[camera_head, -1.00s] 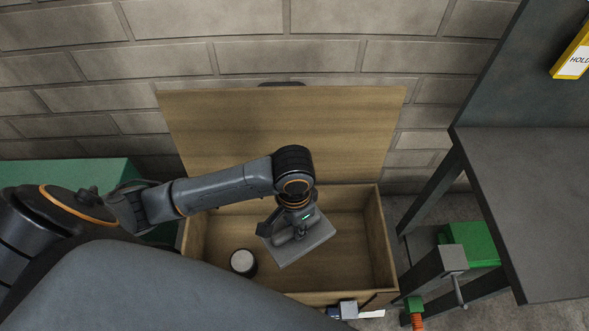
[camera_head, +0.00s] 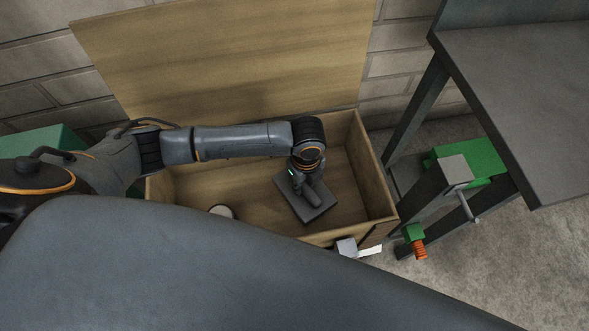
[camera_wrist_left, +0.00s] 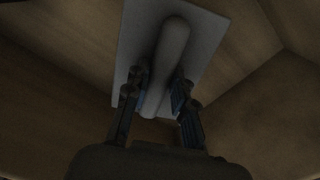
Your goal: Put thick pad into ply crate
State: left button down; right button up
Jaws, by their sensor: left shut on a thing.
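The ply crate (camera_head: 377,178) stands open against the wall, its wooden lid (camera_head: 230,55) raised at the back. My left gripper (camera_head: 309,187) reaches down into the crate's right half. It is shut on the thick pad (camera_head: 308,214), a flat grey plate with a rounded bar on top. In the left wrist view the fingers (camera_wrist_left: 162,92) sit on both sides of the bar, and the pad (camera_wrist_left: 206,40) lies beyond them. The pad is within the crate's walls; I cannot tell whether it touches the floor. My right gripper is not in view.
A round white-topped thing (camera_head: 222,211) is in the crate's left part, partly hidden by my grey body. A dark table (camera_head: 520,90) stands at the right, with a green thing (camera_head: 480,160) beneath it. A green box (camera_head: 45,142) is at the left.

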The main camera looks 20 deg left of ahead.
aim_at(304, 191)
pick_arm(q)
jog(key=shift+f, duration=2.65)
jog(key=shift+b, duration=0.3)
jog(key=c, duration=1.1)
grip_release()
jog(key=shift+f, duration=0.15)
notch_tip(304, 191, up, 12)
jog(key=shift+r+p, duration=0.2)
jog(key=shift+p, duration=0.45)
